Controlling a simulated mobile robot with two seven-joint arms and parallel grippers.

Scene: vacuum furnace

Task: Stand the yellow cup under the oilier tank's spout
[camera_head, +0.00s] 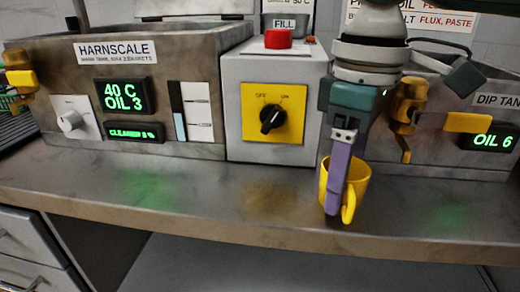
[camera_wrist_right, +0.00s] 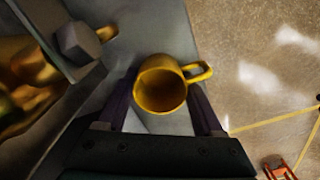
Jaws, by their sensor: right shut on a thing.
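The yellow cup (camera_head: 359,181) is upright between the fingers of my right gripper (camera_head: 336,200), with its handle toward the front. It also shows in the right wrist view (camera_wrist_right: 160,92), open mouth up and empty, gripped between both fingers (camera_wrist_right: 163,108). The dip tank (camera_head: 440,150) at the right reads OIL 6; the Harnscale tank (camera_head: 200,50) at the left reads OIL 3. The dip tank's brass spout (camera_head: 405,125) is behind and to the right of the cup, above its rim. I cannot tell whether the cup touches the counter. My left gripper is not in view.
A grey control box (camera_head: 240,145) with a yellow dial plate and red button stands between the tanks. Another brass spout (camera_head: 18,75) is at the far left. The counter (camera_head: 200,190) is clear in front of the box and Harnscale tank. Its front edge is close to the cup.

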